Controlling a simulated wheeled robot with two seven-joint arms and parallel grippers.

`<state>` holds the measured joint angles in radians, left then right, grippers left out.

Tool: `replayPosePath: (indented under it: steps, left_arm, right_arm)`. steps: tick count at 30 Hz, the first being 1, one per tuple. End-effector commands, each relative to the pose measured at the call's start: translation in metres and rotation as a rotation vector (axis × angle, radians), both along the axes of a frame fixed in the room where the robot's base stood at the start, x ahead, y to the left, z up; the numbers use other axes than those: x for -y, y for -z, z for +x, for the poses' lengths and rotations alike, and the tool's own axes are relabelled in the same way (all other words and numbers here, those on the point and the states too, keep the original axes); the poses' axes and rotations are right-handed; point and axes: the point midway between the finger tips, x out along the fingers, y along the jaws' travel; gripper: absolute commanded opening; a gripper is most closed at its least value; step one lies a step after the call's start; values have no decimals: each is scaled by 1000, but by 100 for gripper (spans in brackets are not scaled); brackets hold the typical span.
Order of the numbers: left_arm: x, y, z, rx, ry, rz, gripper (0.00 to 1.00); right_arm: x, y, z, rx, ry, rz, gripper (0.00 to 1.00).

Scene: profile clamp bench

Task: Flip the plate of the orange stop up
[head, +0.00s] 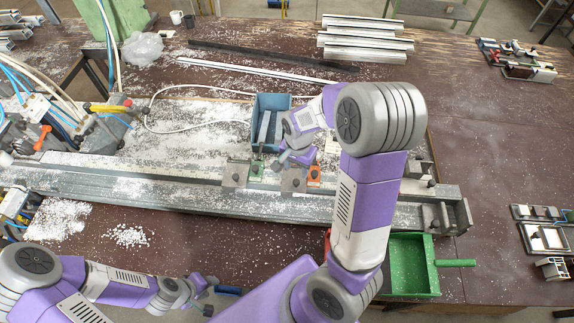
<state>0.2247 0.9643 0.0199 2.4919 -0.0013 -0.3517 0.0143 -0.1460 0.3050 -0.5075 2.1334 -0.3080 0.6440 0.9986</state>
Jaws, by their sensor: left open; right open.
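The orange stop (314,177) sits on the long metal rail (140,188), right of a grey block. It is small and partly hidden by my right arm; I cannot tell clearly how its plate lies. My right gripper (281,163) is open above the rail, just left of the orange stop and close to the grey block (292,181). I cannot tell whether it touches anything. My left gripper (207,297) is open and low at the front of the bench, well away from the stop.
A blue bin (266,108) stands behind the rail. A green dustpan (407,266) lies front right. White chips (127,236) lie front left. Metal profiles (365,38) lie at the back.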

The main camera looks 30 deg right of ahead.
Motion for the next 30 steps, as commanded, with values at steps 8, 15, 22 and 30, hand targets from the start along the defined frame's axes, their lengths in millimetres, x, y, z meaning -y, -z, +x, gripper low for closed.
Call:
replayPosePath:
  steps: [8, 15, 22, 30]
  left_arm:
    - [0, 5, 0, 1, -1, 0, 43]
    - [0, 6, 1, 1, 0, 0, 43]
    - [0, 6, 1, 1, 0, 0, 43]
    - [0, 6, 1, 1, 0, 0, 43]
  right_arm:
    - [0, 47, -2, -7, 1, 0, 50]
    - [0, 66, 0, -2, -1, 0, 50]
    - [0, 67, 0, -1, -1, 0, 50]
    - [0, 67, 0, -1, -1, 0, 15]
